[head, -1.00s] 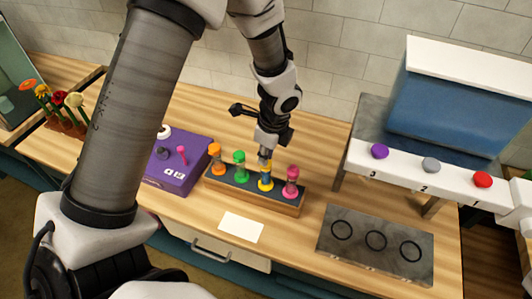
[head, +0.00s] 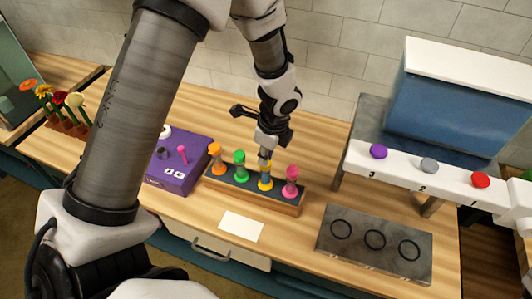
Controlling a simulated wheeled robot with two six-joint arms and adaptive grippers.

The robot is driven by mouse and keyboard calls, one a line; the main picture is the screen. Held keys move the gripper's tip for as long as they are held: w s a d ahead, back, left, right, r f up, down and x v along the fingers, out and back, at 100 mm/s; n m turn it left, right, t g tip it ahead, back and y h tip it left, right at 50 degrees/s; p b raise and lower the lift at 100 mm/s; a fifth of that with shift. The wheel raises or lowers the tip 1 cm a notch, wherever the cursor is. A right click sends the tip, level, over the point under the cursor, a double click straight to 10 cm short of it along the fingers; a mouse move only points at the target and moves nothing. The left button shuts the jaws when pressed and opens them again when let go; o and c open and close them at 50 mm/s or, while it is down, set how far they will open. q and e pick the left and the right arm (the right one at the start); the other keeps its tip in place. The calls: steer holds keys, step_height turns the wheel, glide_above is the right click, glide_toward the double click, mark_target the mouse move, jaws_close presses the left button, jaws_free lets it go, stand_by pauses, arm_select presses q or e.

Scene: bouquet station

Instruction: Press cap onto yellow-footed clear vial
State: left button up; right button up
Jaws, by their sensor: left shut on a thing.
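The yellow-footed clear vial (head: 265,184) stands upright in a dark-topped wooden rack (head: 243,199), between the green-capped vial (head: 240,166) and the pink-capped vial (head: 291,181). My left gripper (head: 265,152) points down directly over the yellow-footed vial, shut at its top. The cap is mostly hidden between the fingers, and I cannot tell whether it touches the vial's rim or is seated. My right gripper is not in view.
An orange-capped vial (head: 216,158) stands at the rack's left end. A purple box (head: 172,172) is left of the rack. A white card (head: 241,226) lies in front.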

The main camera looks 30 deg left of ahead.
arm_select(q)
steer(key=o, duration=1.3)
steer(key=shift+c, duration=0.2)
steer(key=shift+r, duration=0.1)
step_height(320, 180, up, 2)
steer(key=shift+r+p, duration=0.25)
steer(key=shift+p, duration=1)
steer(key=shift+r, duration=2.2)
jaws_close()
